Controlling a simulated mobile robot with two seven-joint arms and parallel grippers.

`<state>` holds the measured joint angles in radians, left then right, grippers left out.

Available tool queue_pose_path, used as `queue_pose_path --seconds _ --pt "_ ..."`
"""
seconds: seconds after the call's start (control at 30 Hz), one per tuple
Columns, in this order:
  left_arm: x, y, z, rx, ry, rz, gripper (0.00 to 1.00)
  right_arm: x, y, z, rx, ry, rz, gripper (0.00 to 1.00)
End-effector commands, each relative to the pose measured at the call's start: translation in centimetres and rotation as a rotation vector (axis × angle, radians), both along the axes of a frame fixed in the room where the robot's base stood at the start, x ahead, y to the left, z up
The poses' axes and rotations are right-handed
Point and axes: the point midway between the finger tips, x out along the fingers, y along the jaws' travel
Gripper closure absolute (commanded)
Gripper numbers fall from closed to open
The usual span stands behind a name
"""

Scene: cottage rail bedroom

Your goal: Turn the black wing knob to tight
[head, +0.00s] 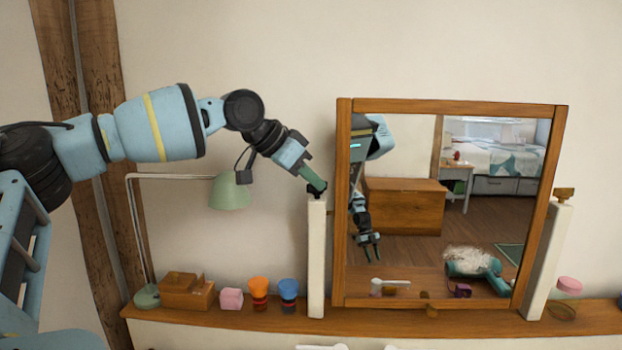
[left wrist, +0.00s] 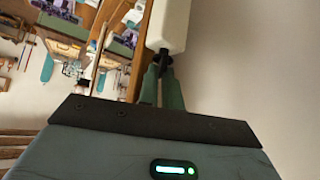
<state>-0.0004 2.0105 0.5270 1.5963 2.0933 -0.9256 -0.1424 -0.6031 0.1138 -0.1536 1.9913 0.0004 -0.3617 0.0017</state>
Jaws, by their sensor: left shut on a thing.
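The black wing knob (head: 316,191) sits at the top of the white left post (head: 316,260) of the tilting mirror (head: 344,220). My left gripper (head: 313,180) comes in from the upper left, its green fingers shut on the knob. In the left wrist view, the two green fingers (left wrist: 162,85) close around the dark knob (left wrist: 165,57) at the end of the white post (left wrist: 170,22). The fingers hide part of the knob. My right gripper is not directly in view.
A brown knob (head: 564,193) tops the right post (head: 547,255). Part of my body reflects in the mirror.

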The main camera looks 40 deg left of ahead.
Motion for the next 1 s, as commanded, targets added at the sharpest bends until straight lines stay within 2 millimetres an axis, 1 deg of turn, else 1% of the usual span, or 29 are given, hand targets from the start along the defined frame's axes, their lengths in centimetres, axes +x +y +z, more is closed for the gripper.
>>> queue_pose_path --seconds 0.03,0.07,0.1,0.27,0.53,0.63,0.73,1.0 --pt "-0.1 -0.3 -0.4 -0.001 0.01 -0.006 1.0 0.0 0.0 0.0 0.0 0.001 0.0 0.64" --pt "-0.1 -0.3 -0.4 -0.002 0.01 -0.007 0.91 0.0 0.0 0.0 0.0 0.001 0.0 0.64" --pt "-0.1 -0.3 -0.4 -0.001 0.01 -0.006 0.86 0.0 0.0 0.0 0.0 0.001 0.0 0.64" --pt "-0.1 -0.2 -0.3 -0.001 0.008 -0.004 0.65 0.0 0.0 0.0 0.001 0.0 -0.001 0.64" --pt "-0.1 -0.1 -0.1 -0.001 0.004 -0.002 0.64 0.0 0.0 0.0 0.001 0.0 -0.002 0.64" --pt "-0.3 0.1 0.3 -0.001 0.001 -0.001 0.64 0.1 0.1 0.1 0.002 -0.001 -0.002 0.64" --pt "-1.1 0.4 1.2 -0.003 -0.001 -0.001 0.64 0.1 0.1 0.2 0.002 -0.004 -0.003 0.64" --pt "-3.9 1.4 4.2 -0.002 0.0 -0.002 0.64 0.4 0.1 0.6 0.003 -0.012 -0.003 0.64"
